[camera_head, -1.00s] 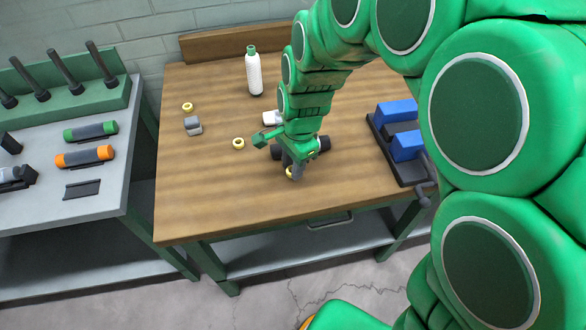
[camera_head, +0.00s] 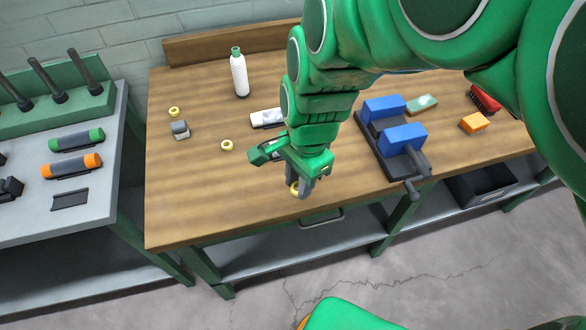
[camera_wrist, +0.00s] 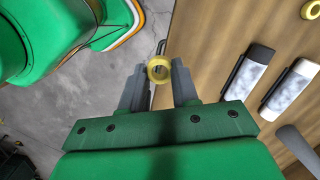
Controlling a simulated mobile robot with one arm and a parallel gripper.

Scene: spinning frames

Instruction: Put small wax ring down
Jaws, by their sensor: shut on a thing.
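A small yellow wax ring (camera_wrist: 158,69) sits between the fingertips of my gripper (camera_wrist: 158,80), and the jaws are shut on it. In the head view my gripper (camera_head: 303,186) is at the front part of the wooden workbench (camera_head: 200,205), with the ring (camera_head: 294,189) showing at its fingertips. I cannot tell whether the ring touches the bench top. Two more yellow rings lie on the bench to the left, one nearer the middle (camera_head: 227,145) and one farther back (camera_head: 174,111).
A white bottle (camera_head: 240,75) stands at the back. A small grey block (camera_head: 180,129) lies at the left. A blue-jawed vise (camera_head: 395,130) is at the right, with an orange block (camera_head: 473,123) beyond. The front left of the bench is clear.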

